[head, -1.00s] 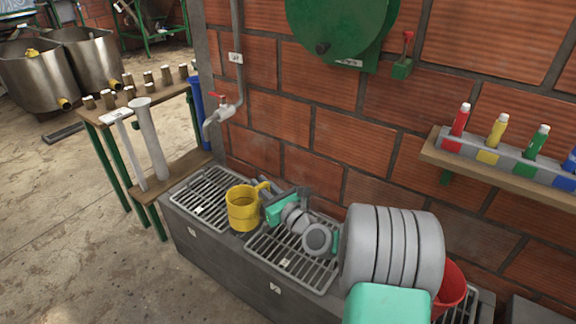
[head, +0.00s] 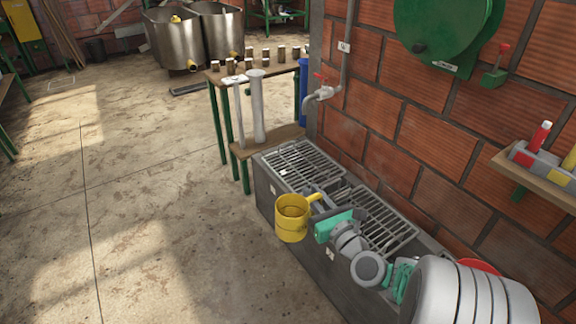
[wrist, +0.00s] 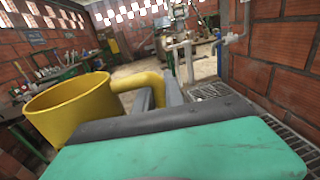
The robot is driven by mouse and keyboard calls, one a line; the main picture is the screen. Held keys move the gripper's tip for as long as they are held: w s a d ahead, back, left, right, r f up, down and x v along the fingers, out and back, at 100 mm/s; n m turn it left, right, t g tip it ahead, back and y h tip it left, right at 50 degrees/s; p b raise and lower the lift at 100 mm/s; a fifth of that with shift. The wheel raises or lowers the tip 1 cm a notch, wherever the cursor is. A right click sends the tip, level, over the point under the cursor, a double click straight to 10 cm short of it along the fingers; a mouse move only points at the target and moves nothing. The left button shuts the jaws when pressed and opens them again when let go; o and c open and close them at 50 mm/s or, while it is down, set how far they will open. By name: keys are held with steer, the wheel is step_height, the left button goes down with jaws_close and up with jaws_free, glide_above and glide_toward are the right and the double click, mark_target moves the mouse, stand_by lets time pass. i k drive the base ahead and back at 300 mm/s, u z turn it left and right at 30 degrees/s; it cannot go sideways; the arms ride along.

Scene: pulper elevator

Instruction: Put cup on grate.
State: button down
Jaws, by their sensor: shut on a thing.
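The yellow cup (head: 291,222) is upright in my gripper (head: 322,203), which is shut on its handle. In the wrist view the cup (wrist: 72,112) is at the left, its handle (wrist: 143,80) between my grey fingers (wrist: 160,94). A far metal grate (head: 297,164) and a nearer metal grate (head: 385,224) lie on the grey concrete ledge along the wall. In the head view the cup overlaps the ledge's front edge, seemingly held apart from the grates. Its exact height is unclear, and my arm hides part of the nearer grate.
A pipe tap (head: 322,93) sticks out above the ledge's far end. A wooden table (head: 236,72) with small cups stands beyond. A red container (head: 480,266) is mostly hidden behind my arm. A shelf with bottles (head: 545,180) is on the brick wall. The floor at left is clear.

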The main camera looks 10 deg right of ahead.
mark_target(307, 166)
steer(key=u, duration=0.95)
steer(key=i, duration=1.5)
steer(key=u, duration=0.35)
steer(key=i, duration=1.25)
steer(key=z, duration=1.4)
steer(key=i, duration=0.85)
steer(key=z, duration=0.9)
